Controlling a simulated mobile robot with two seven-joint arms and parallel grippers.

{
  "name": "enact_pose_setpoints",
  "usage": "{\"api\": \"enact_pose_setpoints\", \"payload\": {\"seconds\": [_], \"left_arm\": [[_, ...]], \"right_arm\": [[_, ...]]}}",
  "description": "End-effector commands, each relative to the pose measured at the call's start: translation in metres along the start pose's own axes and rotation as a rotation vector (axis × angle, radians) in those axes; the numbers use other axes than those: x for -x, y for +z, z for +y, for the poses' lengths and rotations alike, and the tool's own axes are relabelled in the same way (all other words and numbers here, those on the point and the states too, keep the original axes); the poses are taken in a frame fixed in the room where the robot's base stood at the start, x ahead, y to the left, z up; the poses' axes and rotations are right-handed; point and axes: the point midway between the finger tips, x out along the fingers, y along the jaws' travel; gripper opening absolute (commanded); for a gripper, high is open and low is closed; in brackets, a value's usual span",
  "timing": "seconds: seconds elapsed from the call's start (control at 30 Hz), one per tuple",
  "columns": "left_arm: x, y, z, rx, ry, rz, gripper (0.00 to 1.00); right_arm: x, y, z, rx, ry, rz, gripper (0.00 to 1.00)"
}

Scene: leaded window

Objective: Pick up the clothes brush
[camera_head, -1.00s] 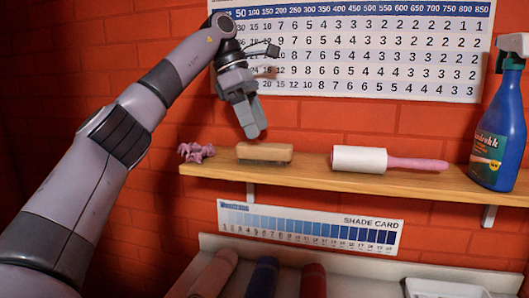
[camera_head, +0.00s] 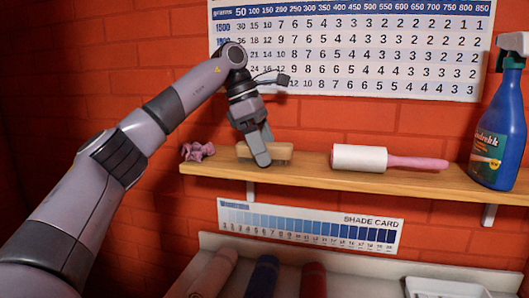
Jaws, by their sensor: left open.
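The clothes brush (camera_head: 282,153) is a tan wooden block lying on the wooden wall shelf (camera_head: 330,179), near its left end. My left gripper (camera_head: 262,161) points down at the brush, and its fingers cover the middle of it. The gripper is open. One finger shows in front of the brush; the other is largely hidden, so I cannot tell whether either finger touches it. My right gripper is not in view.
A pink crumpled item (camera_head: 197,151) lies close left of the brush. A lint roller (camera_head: 360,158) with a pink handle lies to the right, then a blue spray bottle (camera_head: 497,135). Below are a shade card (camera_head: 310,228) and coloured rolls (camera_head: 263,277).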

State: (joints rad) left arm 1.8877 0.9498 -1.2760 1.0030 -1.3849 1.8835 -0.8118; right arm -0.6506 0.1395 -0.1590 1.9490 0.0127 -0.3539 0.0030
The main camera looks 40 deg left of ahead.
Motion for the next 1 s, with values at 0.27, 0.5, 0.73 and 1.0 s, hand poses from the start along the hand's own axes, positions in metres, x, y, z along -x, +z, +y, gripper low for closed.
{"api": "enact_pose_setpoints", "payload": {"seconds": [0.27,0.5,0.73,1.0], "left_arm": [[-0.0017,-0.0007,0.0000,0.000,-0.001,0.000,0.78],[-0.0030,-0.0012,-0.0001,0.000,-0.001,0.000,0.45],[-0.0028,-0.0011,-0.0001,-0.001,0.000,0.000,0.22],[0.0002,0.0001,-0.0001,-0.001,0.001,0.000,0.22]], "right_arm": [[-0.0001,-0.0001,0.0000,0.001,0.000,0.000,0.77],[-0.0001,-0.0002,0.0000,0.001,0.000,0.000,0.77],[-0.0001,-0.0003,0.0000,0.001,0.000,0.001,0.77],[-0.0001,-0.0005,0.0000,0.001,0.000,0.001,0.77]]}}
